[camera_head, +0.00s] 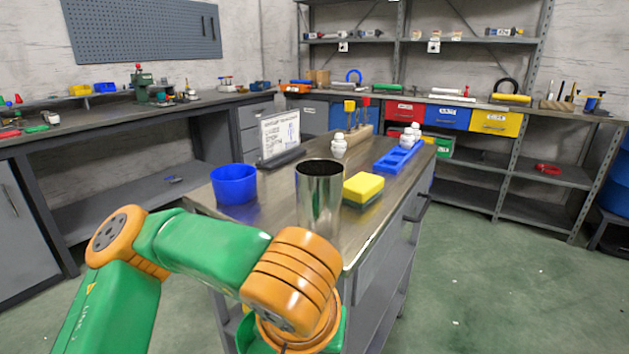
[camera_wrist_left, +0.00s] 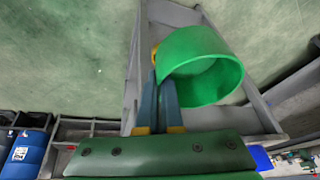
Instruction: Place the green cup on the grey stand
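The green cup (camera_wrist_left: 205,62) shows large in the left wrist view, tilted there with its open mouth toward the lower right. My left gripper (camera_wrist_left: 160,86) is at the cup's side, its two fingers close together with the cup's wall between them. In the head view my left arm hides the gripper, and I cannot clearly make out the cup. I cannot identify the grey stand with certainty. A shiny steel cylinder (camera_head: 320,196), open at the top, stands upright on the metal worktop (camera_head: 285,208), just beyond my left wrist. My right gripper is not in view.
On the worktop are a blue cup (camera_head: 234,185), a yellow block (camera_head: 363,187), a sign (camera_head: 280,135) on a dark base, a white bottle (camera_head: 339,146) and a blue tray (camera_head: 398,158). Benches and shelves line the walls. Open floor (camera_head: 490,275) lies to the right.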

